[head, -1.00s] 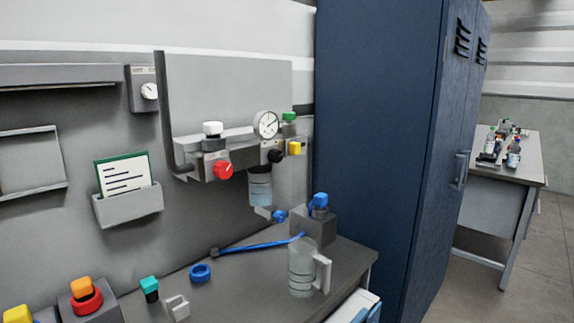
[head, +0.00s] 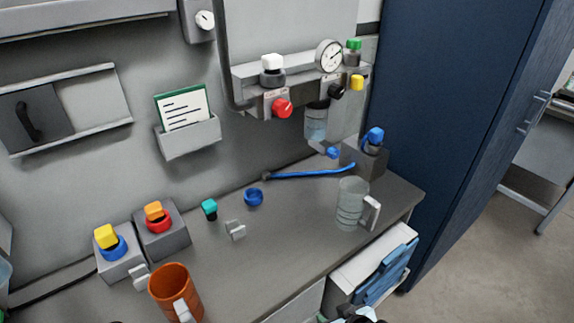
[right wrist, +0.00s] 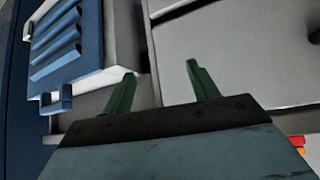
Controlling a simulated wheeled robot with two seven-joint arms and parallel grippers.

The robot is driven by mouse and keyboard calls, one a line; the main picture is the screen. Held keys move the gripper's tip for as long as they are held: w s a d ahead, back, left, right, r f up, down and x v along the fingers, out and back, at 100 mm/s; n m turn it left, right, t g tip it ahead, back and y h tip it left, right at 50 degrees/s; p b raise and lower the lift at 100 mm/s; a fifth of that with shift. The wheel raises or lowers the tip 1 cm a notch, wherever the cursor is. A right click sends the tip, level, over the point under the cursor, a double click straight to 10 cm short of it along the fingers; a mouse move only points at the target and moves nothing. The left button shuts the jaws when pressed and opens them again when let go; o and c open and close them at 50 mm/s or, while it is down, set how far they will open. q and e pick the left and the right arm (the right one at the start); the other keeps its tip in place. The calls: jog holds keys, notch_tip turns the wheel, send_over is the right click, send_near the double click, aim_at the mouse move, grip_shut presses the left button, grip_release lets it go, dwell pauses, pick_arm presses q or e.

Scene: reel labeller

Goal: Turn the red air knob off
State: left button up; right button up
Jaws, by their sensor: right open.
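The red air knob (head: 282,108) sits on the front of a grey wall-mounted air unit (head: 245,88), below a white-topped knob (head: 272,64). Nothing touches it. My right gripper (right wrist: 161,72) is open and empty in the right wrist view, its two green fingers apart above the bench front and blue drawer area. In the head view only a small dark part of it shows at the bottom edge, well below and right of the red knob. My left gripper is not clearly in view.
A gauge (head: 329,56), black knob (head: 336,90) and yellow knob (head: 357,82) sit right of the red knob. On the bench (head: 290,215) stand a clear jug (head: 351,204), an orange mug (head: 174,291) and coloured buttons. A blue cabinet (head: 450,100) stands at right.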

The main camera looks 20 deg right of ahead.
jog(key=w+r+t, duration=0.1)
jog(key=w+r, duration=0.1)
jog(key=r, duration=0.3)
jog(key=w+r+t+p, duration=0.1)
jog(key=w+r+t, duration=0.1)
jog(key=r, duration=0.4)
jog(key=w+a+r+t+y+p, duration=0.1)
jog(key=w+r, duration=0.3)
jog(key=r, duration=0.2)
jog(key=shift+w+m, duration=0.1)
jog(key=shift+m, duration=0.2)
jog(key=w+r+t+y+p, duration=0.1)
jog(key=w+r+t, duration=0.3)
jog(key=r, duration=0.3)
jog(key=t+y+p, duration=0.1)
jog(key=t+y, duration=0.2)
jog(key=t, duration=0.2)
send_near(285, 111)
jog(key=p+x, duration=0.2)
jog(key=x, duration=0.7)
jog(key=shift+w+r, duration=0.1)
jog(key=shift+w, duration=0.1)
pick_arm(q)
notch_tip(285, 111, up, 7)
jog(key=d, duration=0.1)
jog(key=shift+w+d+f, duration=0.15)
jog(key=shift+w, duration=0.15)
pick_arm(e)
jog(key=c, duration=1)
